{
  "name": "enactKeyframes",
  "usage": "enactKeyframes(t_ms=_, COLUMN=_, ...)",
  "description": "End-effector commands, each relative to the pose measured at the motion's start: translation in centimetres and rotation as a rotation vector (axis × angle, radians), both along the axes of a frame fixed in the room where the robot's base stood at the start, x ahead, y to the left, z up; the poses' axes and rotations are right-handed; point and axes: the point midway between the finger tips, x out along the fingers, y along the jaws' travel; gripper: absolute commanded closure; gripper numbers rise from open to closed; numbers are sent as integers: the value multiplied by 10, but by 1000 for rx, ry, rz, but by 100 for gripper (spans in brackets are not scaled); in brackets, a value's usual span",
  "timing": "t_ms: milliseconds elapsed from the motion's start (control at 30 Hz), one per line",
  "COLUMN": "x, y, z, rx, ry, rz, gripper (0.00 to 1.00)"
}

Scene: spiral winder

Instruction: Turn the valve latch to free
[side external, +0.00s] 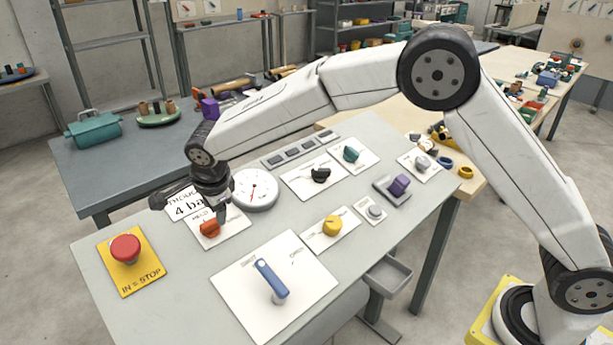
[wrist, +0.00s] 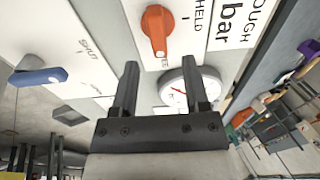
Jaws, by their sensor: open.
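The valve latch appears to be the orange-red knob (side external: 209,229) on a white plate near the far left of the panel. In the wrist view the orange knob (wrist: 156,28) is at the top, just beyond my fingertips. "HELD" is printed to its right, and a partly hidden label ending in "E" lies below it. The knob's long grip runs roughly up and down in that view, its lower end toward the partly hidden label. My gripper (wrist: 158,72) is open and empty, its two dark fingers apart. In the side view my gripper (side external: 218,208) is close above the knob, partly covering its plate.
A round white gauge (side external: 255,190) stands close behind the gripper. A "4 bar" card (side external: 187,207) lies beside the knob plate. A red stop button (side external: 126,248) is to the left, a blue lever (side external: 270,280) in front, and a yellow knob (side external: 332,225) to the right.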

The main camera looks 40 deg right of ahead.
Motion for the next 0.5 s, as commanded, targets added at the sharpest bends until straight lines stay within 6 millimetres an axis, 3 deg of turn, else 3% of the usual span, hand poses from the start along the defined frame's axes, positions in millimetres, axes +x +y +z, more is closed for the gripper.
enactKeyframes(t_ms=200, x=-8, y=2, z=24, rx=1, ry=0, rz=0, gripper=41)
enactKeyframes(t_ms=500, x=-11, y=3, z=31, rx=0, ry=1, rz=0, gripper=41)
